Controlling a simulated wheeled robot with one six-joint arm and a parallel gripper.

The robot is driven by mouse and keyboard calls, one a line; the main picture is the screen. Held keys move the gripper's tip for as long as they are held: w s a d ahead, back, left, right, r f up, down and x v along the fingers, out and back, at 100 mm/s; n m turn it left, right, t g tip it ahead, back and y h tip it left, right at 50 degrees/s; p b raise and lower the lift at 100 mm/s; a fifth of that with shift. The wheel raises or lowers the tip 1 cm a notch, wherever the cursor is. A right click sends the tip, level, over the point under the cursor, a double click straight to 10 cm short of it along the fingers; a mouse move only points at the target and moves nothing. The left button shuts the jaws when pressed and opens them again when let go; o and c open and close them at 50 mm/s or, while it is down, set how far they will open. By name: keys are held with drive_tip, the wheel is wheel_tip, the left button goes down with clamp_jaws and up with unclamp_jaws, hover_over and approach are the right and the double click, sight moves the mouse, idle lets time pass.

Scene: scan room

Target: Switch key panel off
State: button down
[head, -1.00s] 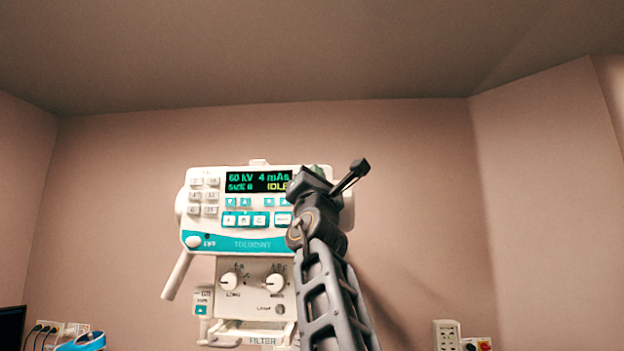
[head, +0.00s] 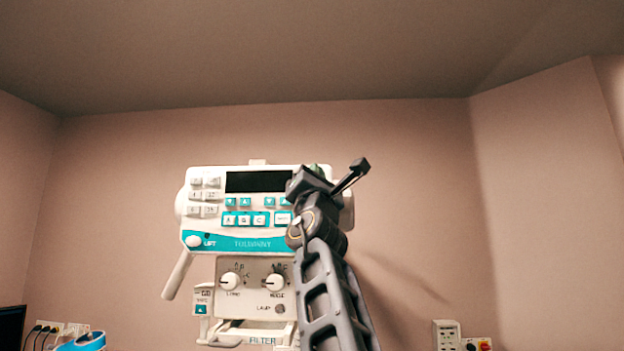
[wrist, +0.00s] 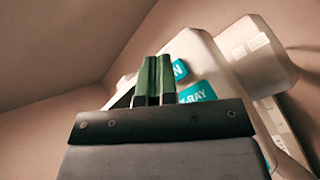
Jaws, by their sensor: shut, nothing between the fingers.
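The key panel (head: 214,208) is the white and teal control face of a machine, with grey keys, teal buttons and knobs below. Its display (head: 258,182) is dark and shows no text. My gripper (wrist: 155,78) is shut and empty, its green fingertips together at the panel's upper right part. In the head view my gripper (head: 318,170) and arm cover the panel's right side. In the wrist view teal labels (wrist: 197,92), one reading "RAY", show just right of the fingertips. I cannot tell whether the fingertips touch a key.
A white handle (head: 177,276) juts from the panel's lower left. A wall socket box (head: 446,335) and a small box with a red knob (head: 484,344) are at the lower right. The wall around the machine is bare.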

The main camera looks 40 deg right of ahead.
drive_tip(key=shift+s+a, duration=0.35)
drive_tip(key=shift+s+a, duration=1.7)
drive_tip(key=shift+s, duration=0.15)
drive_tip(key=w+a+f+m+g+y+b, duration=0.1)
drive_tip(key=w+f+m+g+y, duration=0.3)
drive_tip(key=f, duration=0.9)
drive_tip(key=a+f+m+g+y+b, duration=0.1)
drive_tip(key=f+m+g, duration=0.1)
drive_tip(key=f+m, duration=0.75)
drive_tip(key=w+a+f+m+g+y, duration=0.1)
drive_tip(key=w+f+m+g+y, duration=0.15)
drive_tip(key=f, duration=1.25)
drive_tip(key=s+a+f+m+g+y, duration=0.2)
drive_tip(key=s+a+f+g+y, duration=0.2)
drive_tip(key=f, duration=1)
drive_tip(key=s+a+f+m+g+y+b, duration=0.1)
drive_tip(key=s+a+f+m+g+y, duration=0.2)
drive_tip(key=f, duration=1.1)
drive_tip(key=s+a+y, duration=0.2)
drive_tip(key=s+a, duration=0.2)
drive_tip(key=a, duration=0.2)
drive_tip(key=shift+s+a+g, duration=0.15)
drive_tip(key=shift+a+g, duration=0.2)
drive_tip(key=shift+a, duration=0.05)
